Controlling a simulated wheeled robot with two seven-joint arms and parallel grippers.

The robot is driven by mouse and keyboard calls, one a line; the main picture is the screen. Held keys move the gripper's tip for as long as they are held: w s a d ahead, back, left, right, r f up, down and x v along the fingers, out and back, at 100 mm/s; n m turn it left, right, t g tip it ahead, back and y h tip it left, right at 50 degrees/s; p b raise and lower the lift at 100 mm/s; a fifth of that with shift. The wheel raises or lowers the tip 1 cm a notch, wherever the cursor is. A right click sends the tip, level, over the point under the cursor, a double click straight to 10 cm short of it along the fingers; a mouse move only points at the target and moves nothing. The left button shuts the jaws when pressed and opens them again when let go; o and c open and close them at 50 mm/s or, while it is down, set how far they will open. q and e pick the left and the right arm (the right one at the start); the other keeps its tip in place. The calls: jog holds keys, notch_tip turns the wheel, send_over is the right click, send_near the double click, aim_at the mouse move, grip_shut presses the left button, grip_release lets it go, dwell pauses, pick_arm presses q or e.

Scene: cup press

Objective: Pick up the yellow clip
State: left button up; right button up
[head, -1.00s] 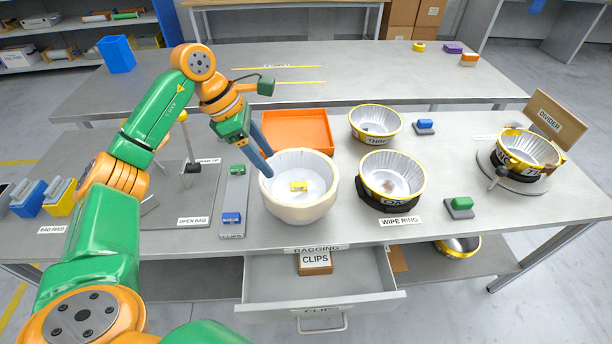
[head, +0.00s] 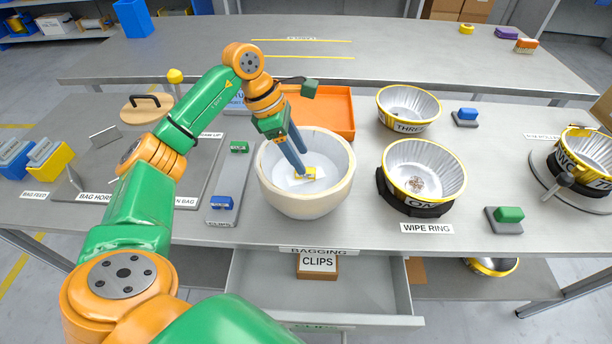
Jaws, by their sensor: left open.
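The yellow clip (head: 310,174) lies low inside the large cream bowl (head: 268,190), on or against something white. My left gripper (head: 303,165) reaches down into the bowl from above. Its two blue-grey fingers are apart, and their tips are right at the clip, partly covering it. I cannot tell whether they touch it. My right gripper is not in view.
A grey clips strip (head: 216,212) left of the bowl bears a green clip (head: 240,147) and a blue clip (head: 222,203). An orange tray (head: 335,105) is behind the bowl. Foil-lined bowls stand to the right. An open drawer (head: 362,285) juts out in front.

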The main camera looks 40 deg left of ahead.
pick_arm(q)
jog(key=x, duration=0.4)
jog(key=shift+s+f, duration=0.1)
jog(key=shift+f, duration=0.1)
grip_shut()
